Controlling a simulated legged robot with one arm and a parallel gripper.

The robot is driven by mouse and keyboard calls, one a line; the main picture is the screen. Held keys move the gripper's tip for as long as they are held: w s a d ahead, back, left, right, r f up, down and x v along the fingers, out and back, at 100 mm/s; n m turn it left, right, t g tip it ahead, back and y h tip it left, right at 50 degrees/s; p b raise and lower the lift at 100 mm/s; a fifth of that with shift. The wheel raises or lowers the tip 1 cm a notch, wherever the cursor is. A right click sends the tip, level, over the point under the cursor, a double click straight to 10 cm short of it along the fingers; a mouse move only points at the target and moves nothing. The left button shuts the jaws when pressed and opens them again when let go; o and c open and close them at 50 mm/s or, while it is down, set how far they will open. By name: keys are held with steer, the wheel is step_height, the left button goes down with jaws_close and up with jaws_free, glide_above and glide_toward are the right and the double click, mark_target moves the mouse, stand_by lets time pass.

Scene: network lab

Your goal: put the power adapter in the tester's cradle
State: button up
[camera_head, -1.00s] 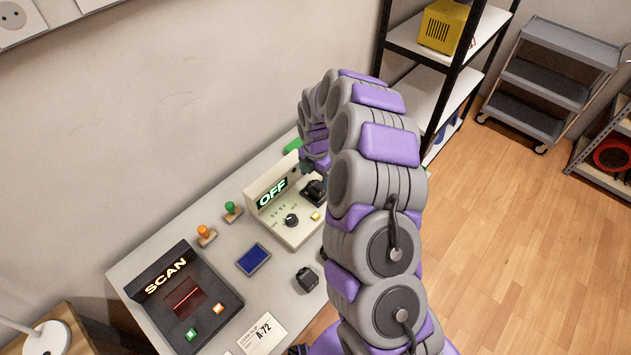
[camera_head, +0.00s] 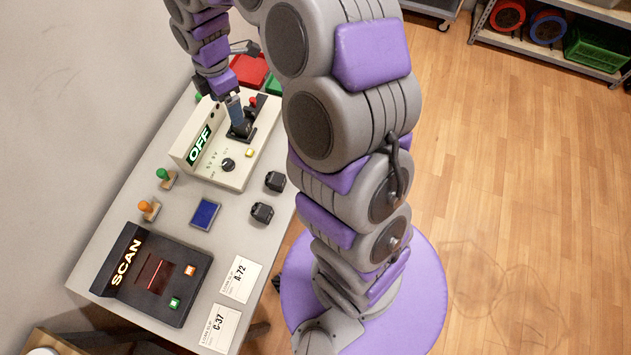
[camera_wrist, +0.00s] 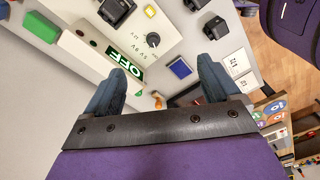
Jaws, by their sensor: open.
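The tester (camera_head: 215,170) is a cream box with a lit OFF panel, a black knob and a yellow button. Its black cradle (camera_head: 247,136) sits at the far end, partly hidden by my gripper (camera_head: 238,122). Two black block-shaped adapters (camera_head: 275,181) (camera_head: 262,212) stand on the table right of the tester. They also show in the wrist view (camera_wrist: 196,4) (camera_wrist: 215,27). In the wrist view my gripper (camera_wrist: 162,68) has its blue-grey fingers wide apart with nothing held between them. A dark boxy form (camera_wrist: 115,11) shows at the cradle; I cannot tell whether an adapter sits inside.
The black SCAN unit (camera_head: 150,277) stands at the table's near end, with two paper slips (camera_head: 240,278) (camera_head: 219,327) beside it. A blue pad (camera_head: 205,213) and orange and green stamps (camera_head: 148,209) (camera_head: 165,177) lie between. A red bin (camera_head: 250,70) is beyond the tester.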

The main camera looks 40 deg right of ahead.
steer(key=s+d+r+m, duration=0.1)
steer(key=s+r+m, duration=0.1)
steer(key=s+m, duration=0.4)
steer(key=s+d+r+m+g, duration=0.1)
steer(key=s+r+m, duration=0.2)
steer(key=s, duration=1.2)
steer(key=s+d+r+m, duration=0.1)
steer(key=s+r+m, duration=0.2)
steer(key=s+m, duration=0.7)
steer(key=shift+s+h, duration=0.3)
steer(key=shift+s, duration=0.35)
